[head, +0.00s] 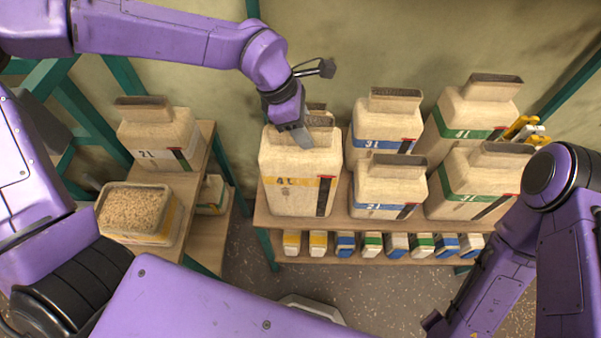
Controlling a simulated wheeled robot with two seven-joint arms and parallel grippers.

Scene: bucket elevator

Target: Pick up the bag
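Several beige bags with raised tops stand on a wooden shelf. The nearest to my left gripper (302,136) is a large bag with a yellow stripe (290,183). The gripper points down at this bag's top, with a grey finger against or just in front of it; I cannot tell if they touch. The other finger is hidden, so its opening is unclear. Another bag top shows partly behind the gripper. My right arm comes in at the right, and its fingers are out of view.
Blue-striped bags (383,187) and green-striped bags (468,183) stand right of the yellow-striped one. Small cartons (345,244) line a lower shelf. At left are another bag (160,137) and an open container of grain (137,209). Green posts frame the shelves.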

